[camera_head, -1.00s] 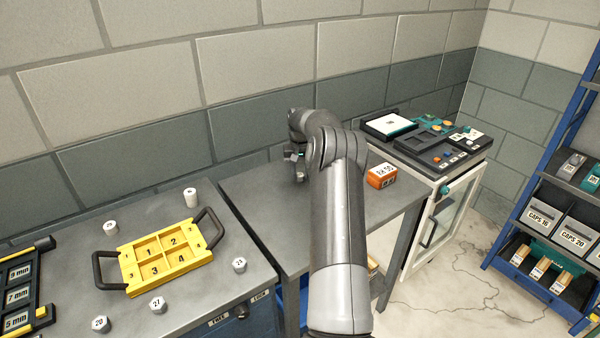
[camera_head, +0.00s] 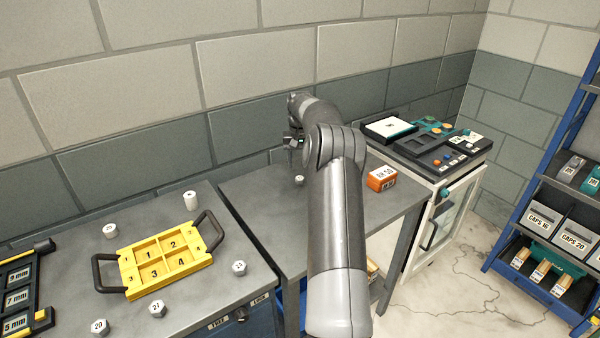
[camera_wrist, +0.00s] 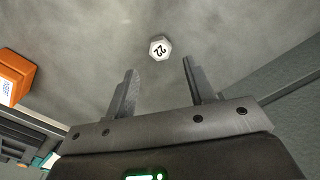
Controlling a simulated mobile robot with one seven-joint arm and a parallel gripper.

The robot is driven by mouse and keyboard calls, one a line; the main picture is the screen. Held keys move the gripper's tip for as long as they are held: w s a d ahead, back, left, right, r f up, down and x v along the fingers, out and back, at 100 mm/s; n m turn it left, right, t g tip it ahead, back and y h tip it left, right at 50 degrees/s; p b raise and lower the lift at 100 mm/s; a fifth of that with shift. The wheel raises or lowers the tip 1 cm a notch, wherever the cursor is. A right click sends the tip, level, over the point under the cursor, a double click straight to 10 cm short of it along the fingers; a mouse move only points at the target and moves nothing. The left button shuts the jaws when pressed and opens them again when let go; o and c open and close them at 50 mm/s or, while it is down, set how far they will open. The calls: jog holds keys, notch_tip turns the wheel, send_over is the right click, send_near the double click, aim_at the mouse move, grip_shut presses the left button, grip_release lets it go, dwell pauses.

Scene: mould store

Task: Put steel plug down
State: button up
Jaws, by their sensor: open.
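The steel plug (camera_wrist: 160,47), a small hex piece with a pale top marked 22, stands on the grey table (camera_head: 240,190). It also shows in the head view (camera_head: 299,180), just below the end of my arm. My gripper (camera_wrist: 159,70) is open and empty. Its two fingers point towards the plug, one to each side in the wrist view, with a gap between them and it. In the head view my gripper (camera_head: 294,141) is raised above the table, partly hidden by my arm.
An orange box (camera_head: 381,178) lies right of the plug. A yellow tray (camera_head: 120,252) with numbered compartments and dark handles sits on the left bench, with several similar plugs around it. A black device (camera_head: 440,150) stands at the right. The wall is close behind.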

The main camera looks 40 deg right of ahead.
aim_at(300, 177)
jog(key=s+a+r+n+t+h, duration=0.1)
jog(key=s+a+r+n, duration=0.15)
jog(key=a+r, duration=1.2)
jog(key=s+a+r+t, duration=0.1)
jog(key=s+a+r, duration=0.7)
jog(key=s+a, duration=0.25)
jog(key=s+a+n+t, duration=0.2)
jog(key=s+a, duration=0.6)
jog(key=s, duration=0.5)
jog(key=s+a+f, duration=0.2)
jog(key=s+f, duration=0.1)
jog(key=s, duration=0.4)
jog(key=s+a+f+n+t+y, duration=0.1)
jog(key=s+a+f, duration=0.2)
jog(key=s, duration=0.4)
jog(key=shift+f+t, duration=0.3)
jog(key=shift+f, duration=0.15)
jog(key=shift+o, duration=0.4)
jog(key=shift+n, duration=0.25)
